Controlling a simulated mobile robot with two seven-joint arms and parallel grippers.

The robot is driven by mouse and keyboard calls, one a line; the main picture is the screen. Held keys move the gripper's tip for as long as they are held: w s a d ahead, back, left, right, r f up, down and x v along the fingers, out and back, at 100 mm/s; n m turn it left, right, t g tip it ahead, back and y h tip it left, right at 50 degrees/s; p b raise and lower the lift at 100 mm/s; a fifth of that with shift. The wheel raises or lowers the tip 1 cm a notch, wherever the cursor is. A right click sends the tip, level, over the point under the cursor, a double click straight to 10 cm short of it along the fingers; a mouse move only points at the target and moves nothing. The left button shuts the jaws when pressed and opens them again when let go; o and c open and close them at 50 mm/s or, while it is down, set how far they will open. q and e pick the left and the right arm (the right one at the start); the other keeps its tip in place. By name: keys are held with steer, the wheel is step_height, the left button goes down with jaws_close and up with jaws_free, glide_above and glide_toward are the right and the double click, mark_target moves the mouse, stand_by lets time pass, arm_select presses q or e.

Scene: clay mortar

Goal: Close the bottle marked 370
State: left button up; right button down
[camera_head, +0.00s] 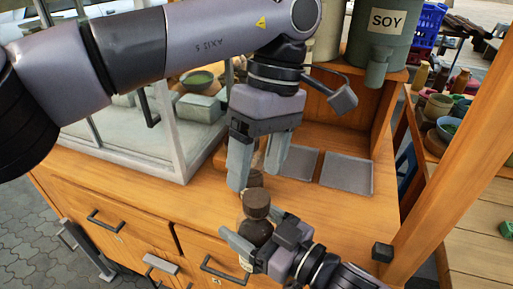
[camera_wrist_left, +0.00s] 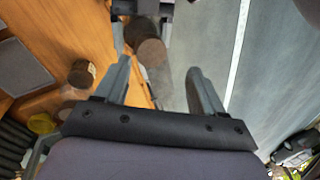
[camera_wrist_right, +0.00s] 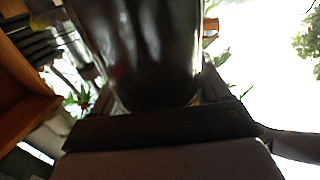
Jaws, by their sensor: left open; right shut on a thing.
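A dark brown bottle (camera_head: 256,232) with a pale label low down stands in the grip of my right gripper (camera_head: 257,232); no number on it is readable. A brown round cap (camera_head: 257,203) sits at its top; I cannot tell whether it is fully seated. The bottle fills the right wrist view (camera_wrist_right: 150,50). My left gripper (camera_head: 257,178) is open and points down just above and behind the cap. In the left wrist view the cap (camera_wrist_left: 150,52) appears ahead of the open left fingers (camera_wrist_left: 159,66), not gripped.
Two grey trays (camera_head: 346,173) lie behind. A glass case (camera_head: 135,135) is on the left, a SOY container (camera_head: 383,30) at the back. A wooden post (camera_head: 450,140) rises on the right.

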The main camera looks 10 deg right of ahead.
mark_target(256, 197)
arm_select(q)
steer(key=n, duration=0.4)
steer(key=shift+r+n, duration=0.15)
steer(key=shift+n, duration=0.15)
steer(key=n, duration=0.4)
steer(key=shift+r+t+h, duration=0.15)
steer(key=shift+t+h, duration=0.15)
steer(key=n, duration=0.7)
steer(key=shift+s+a+r, duration=0.1)
steer(key=shift+r, duration=0.15)
steer(key=n, duration=0.4)
steer(key=shift+r+n+t+h, duration=0.2)
steer(key=shift+n+t+h, duration=0.1)
steer(key=shift+t+h, duration=0.1)
steer(key=n, duration=0.4)
steer(key=shift+s+r, duration=0.1)
steer(key=shift+r, duration=0.1)
steer(key=n, duration=0.4)
steer(key=shift+s+r+t+h, duration=0.1)
steer(key=shift+r+t+h, duration=0.1)
steer(key=shift+t+h, duration=0.1)
steer(key=shift+a+r+n, duration=0.1)
steer(key=shift+r+n, duration=0.05)
steer(key=shift+n, duration=1.65)
steer(key=shift+f, duration=4.05)
